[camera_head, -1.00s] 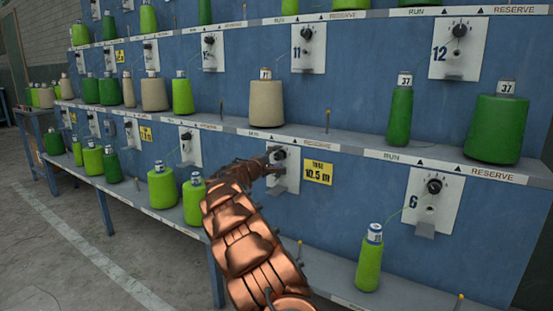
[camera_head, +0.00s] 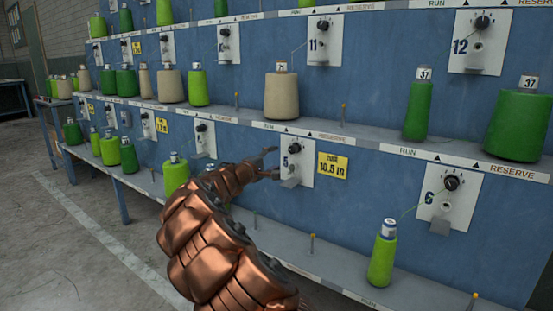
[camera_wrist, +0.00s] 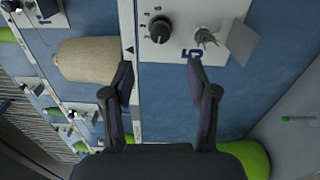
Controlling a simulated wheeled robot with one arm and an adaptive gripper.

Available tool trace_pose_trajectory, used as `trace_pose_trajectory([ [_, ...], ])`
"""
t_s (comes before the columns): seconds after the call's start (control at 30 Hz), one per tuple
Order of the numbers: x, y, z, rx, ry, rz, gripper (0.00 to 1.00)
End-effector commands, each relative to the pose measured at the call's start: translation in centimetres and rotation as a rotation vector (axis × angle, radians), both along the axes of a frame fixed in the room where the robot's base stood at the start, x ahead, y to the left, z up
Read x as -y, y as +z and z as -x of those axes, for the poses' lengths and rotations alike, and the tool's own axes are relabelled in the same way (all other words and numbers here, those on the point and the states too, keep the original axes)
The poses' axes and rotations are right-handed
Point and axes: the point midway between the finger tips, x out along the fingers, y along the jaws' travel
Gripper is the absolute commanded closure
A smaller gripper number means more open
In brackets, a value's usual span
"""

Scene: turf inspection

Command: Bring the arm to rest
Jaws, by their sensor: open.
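My gripper (camera_head: 270,164) is open and empty in the head view, just left of the white dial plate numbered 5 (camera_head: 308,165). The wrist view shows its two fingers (camera_wrist: 160,88) apart, with blue panel between and beyond them. The plate with its black knob (camera_wrist: 160,29) and a small metal fitting (camera_wrist: 206,38) lies past the fingertips. I see no contact between fingers and plate. My copper-coloured arm reaches up from the bottom of the head view and hides part of the lower shelf.
A yellow tag reading 10.5 m (camera_head: 333,165) sits right of plate 5. A beige cone (camera_head: 281,96) stands on the shelf above. A light green cone (camera_head: 382,261) stands at lower right. Cones line the shelves at left. Open floor (camera_head: 80,240) lies at lower left.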

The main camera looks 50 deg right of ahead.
Motion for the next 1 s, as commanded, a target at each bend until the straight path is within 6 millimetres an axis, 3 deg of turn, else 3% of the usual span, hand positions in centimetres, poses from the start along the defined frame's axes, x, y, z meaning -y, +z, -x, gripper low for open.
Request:
trace_pose_trajectory([
  [0.67,-0.2,0.1,0.1,0.000,-0.001,0.000,0.42],
  [0.83,-1.2,3.2,1.5,0.026,-0.036,-0.016,0.42],
  [1.0,-4.1,9.2,5.6,0.104,-0.125,-0.076,0.42],
])
